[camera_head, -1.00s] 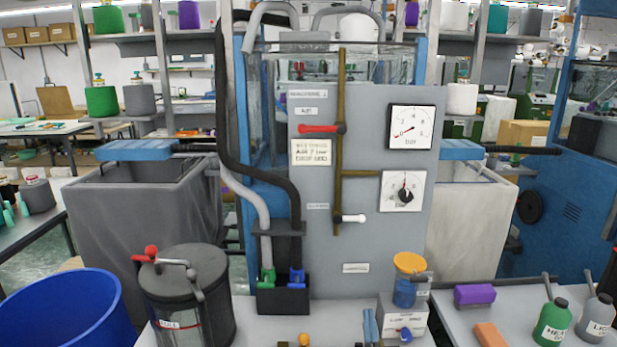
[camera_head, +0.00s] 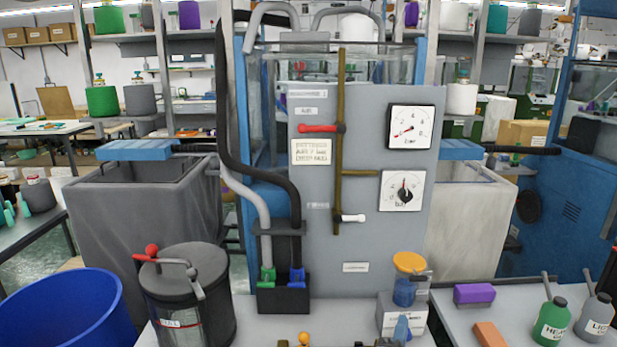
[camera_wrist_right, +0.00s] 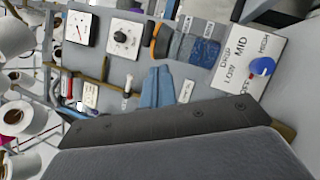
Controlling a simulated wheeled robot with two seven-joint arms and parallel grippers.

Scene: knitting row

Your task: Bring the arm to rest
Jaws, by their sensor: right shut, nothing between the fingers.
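My left gripper is out of view.
A dark lidded pot (camera_head: 185,295) and a blue tub (camera_head: 65,310) stand at left. A purple block (camera_head: 474,294), orange block (camera_head: 490,335) and green bottle (camera_head: 552,322) stand at right.

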